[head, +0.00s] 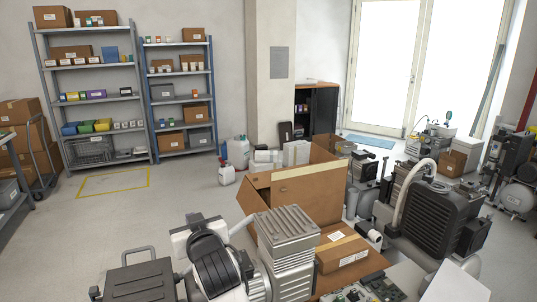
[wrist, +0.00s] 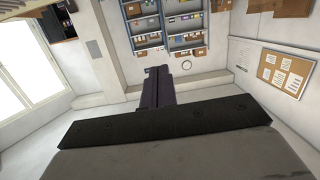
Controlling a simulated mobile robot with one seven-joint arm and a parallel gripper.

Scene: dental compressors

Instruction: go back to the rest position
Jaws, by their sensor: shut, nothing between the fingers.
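My gripper (wrist: 158,74) shows in the wrist view as dark fingers closed together, with nothing held between them. It points out into the open room, clear of any object. The wide dark gripper body fills the bottom of that view. I cannot make out my gripper in the head view.
The head view shows an open cardboard box (head: 300,190), a black ribbed compressor (head: 437,220) and a grey finned unit (head: 287,238) crowded in front. Shelves (head: 90,95) stand at the back left, with clear floor before them. The wrist view appears upside down, with a wall clock (wrist: 186,65).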

